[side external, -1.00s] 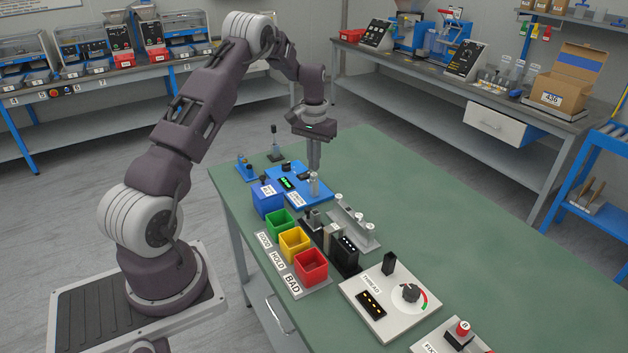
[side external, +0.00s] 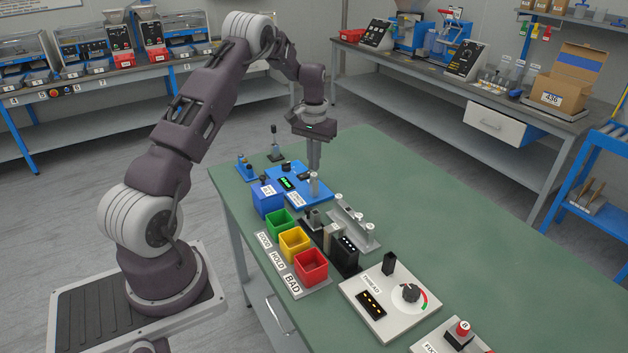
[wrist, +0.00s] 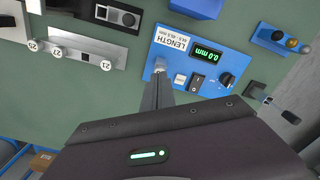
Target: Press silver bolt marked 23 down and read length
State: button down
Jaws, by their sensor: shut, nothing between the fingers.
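The blue length gauge (side external: 284,181) stands near the table's far left end. In the wrist view, my fingers (wrist: 159,80) hide most of the piece.
A grey rack (side external: 352,228) holds several bolts with numbered heads. Blue, green, yellow and red bins (side external: 312,265) line the table's near left edge. The thread tester (side external: 390,300) sits farther right. The green tabletop (side external: 450,210) beyond the rack is clear.

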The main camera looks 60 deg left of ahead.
aim_at(314, 174)
jog(key=shift+f, duration=1.1)
dwell(0.8)
notch_tip(314, 174, up, 8)
dwell(0.7)
dwell(1.0)
